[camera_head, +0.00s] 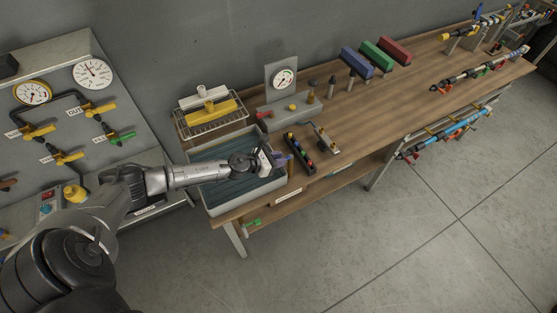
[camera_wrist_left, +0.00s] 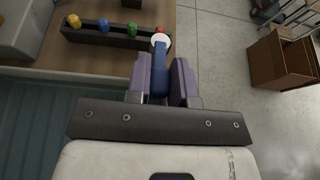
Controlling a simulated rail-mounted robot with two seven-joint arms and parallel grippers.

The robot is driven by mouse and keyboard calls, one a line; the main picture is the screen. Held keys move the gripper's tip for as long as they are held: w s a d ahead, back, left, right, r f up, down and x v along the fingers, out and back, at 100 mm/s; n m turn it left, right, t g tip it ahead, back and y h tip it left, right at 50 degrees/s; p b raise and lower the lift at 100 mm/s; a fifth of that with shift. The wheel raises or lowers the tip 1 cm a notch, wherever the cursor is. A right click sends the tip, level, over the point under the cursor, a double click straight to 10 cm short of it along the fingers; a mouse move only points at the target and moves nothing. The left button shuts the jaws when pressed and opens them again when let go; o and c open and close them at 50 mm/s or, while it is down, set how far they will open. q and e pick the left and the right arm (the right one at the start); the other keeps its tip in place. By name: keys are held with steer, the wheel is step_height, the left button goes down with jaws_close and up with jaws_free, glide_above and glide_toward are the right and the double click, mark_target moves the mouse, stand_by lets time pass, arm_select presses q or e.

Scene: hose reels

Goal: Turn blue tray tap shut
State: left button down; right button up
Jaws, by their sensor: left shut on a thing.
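My left gripper (camera_head: 277,159) reaches over the grey tray with a teal inside (camera_head: 247,197) in the head view. In the left wrist view, its two purple-grey fingers (camera_wrist_left: 161,72) are shut on a blue lever (camera_wrist_left: 160,84), taken as the blue tray tap's handle. The lever lies lengthwise between the fingers. A white round end (camera_wrist_left: 160,39) shows just beyond the fingertips. The tap's body is mostly hidden by the fingers. My right gripper is in neither view.
A dark rack with coloured knobs (camera_head: 300,156) stands on the wooden bench (camera_head: 345,133), close beyond the fingertips; it also shows in the left wrist view (camera_wrist_left: 116,37). A gauge stand (camera_head: 283,82) is behind it. Open floor (camera_head: 400,240) lies in front.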

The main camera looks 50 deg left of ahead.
arm_select(q)
steer(key=c, duration=1)
jaws_free()
steer(key=b+v, duration=0.2)
steer(key=v, duration=1.1)
steer(key=shift+s, duration=0.35)
steer(key=shift+a+r, duration=0.1)
